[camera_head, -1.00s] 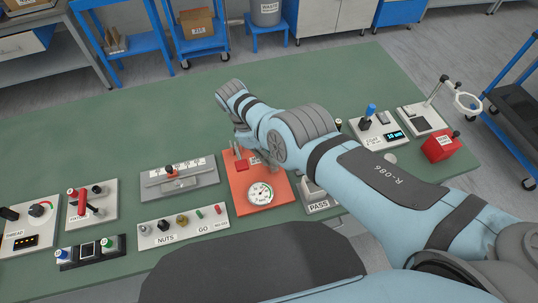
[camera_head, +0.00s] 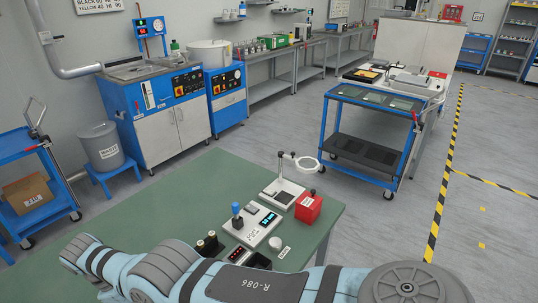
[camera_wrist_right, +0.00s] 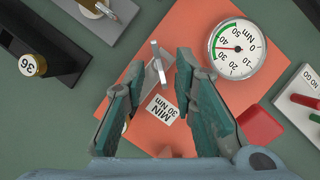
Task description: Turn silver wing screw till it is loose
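In the right wrist view, a silver winged piece (camera_wrist_right: 157,62), apparently the wing screw, stands on the orange plate (camera_wrist_right: 195,25). My right gripper (camera_wrist_right: 160,66) is open, with one finger on each side of the piece and gaps visible between. Contact with the piece cannot be made out. A label reading MIN 30 Nm (camera_wrist_right: 161,108) lies between the fingers. A round Nm gauge (camera_wrist_right: 238,48) sits on the plate to the right, its needle near 40. In the head view only my right arm shows; its gripper is out of frame. My left gripper is in neither view.
A red block (camera_wrist_right: 259,127) is close to the right finger. A dark holder with a brass part marked 36 (camera_wrist_right: 30,65) is at left. The head view shows the green table (camera_head: 150,205), a red box (camera_head: 308,208), a ring stand (camera_head: 283,190) and a blue cart (camera_head: 372,97).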

